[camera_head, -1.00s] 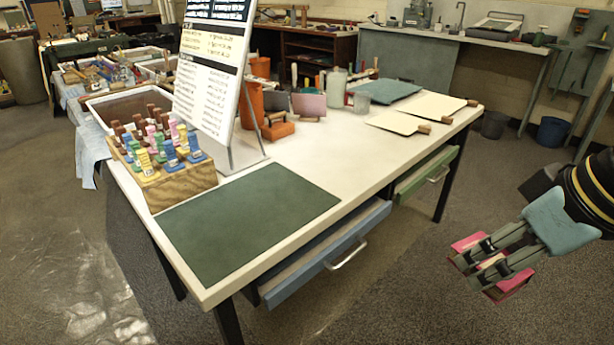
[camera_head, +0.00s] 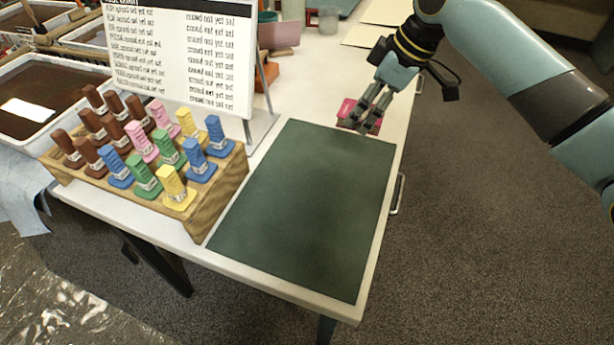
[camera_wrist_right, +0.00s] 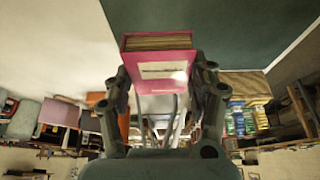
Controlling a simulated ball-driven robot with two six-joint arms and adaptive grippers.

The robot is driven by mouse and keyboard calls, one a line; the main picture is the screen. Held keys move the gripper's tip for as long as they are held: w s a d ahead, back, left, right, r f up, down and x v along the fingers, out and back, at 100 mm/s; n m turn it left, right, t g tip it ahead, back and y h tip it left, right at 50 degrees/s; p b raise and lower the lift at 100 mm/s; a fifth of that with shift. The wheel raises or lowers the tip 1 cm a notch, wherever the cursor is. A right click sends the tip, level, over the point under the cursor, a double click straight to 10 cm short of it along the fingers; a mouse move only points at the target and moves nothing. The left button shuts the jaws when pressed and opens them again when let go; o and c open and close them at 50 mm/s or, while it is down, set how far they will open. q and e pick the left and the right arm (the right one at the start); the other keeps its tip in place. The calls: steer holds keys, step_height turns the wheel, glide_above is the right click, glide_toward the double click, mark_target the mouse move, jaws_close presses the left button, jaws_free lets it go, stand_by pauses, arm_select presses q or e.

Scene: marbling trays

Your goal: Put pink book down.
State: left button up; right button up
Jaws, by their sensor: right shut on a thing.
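The pink book (camera_head: 346,113) is in my right gripper (camera_head: 361,117), at the far right corner of the dark green mat (camera_head: 310,210). In the right wrist view the book (camera_wrist_right: 160,68) has a pink cover with a pale label and tan page edges. The fingers of my right gripper (camera_wrist_right: 162,82) are shut on its two sides. The mat (camera_wrist_right: 225,25) shows behind it. I cannot tell whether the book touches the table or hangs just above it. In the head view the fingers hide part of the book. My left gripper is not in view.
A wooden rack (camera_head: 215,198) of several coloured stamps stands left of the mat. A white sign board (camera_head: 180,55) stands behind the rack. Pale boards (camera_head: 370,36) lie at the back of the white table (camera_head: 280,105). The mat is bare.

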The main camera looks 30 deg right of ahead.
glide_above(302, 173)
steer(key=s+d, duration=0.1)
step_height(302, 173, down, 7)
steer(key=shift+r, duration=0.15)
steer(key=shift+a+f, duration=0.1)
steer(key=shift+f, duration=0.1)
step_height(302, 173, down, 4)
steer(key=shift+r+b, duration=0.1)
steer(key=shift+b, duration=0.4)
steer(key=o, duration=1.2)
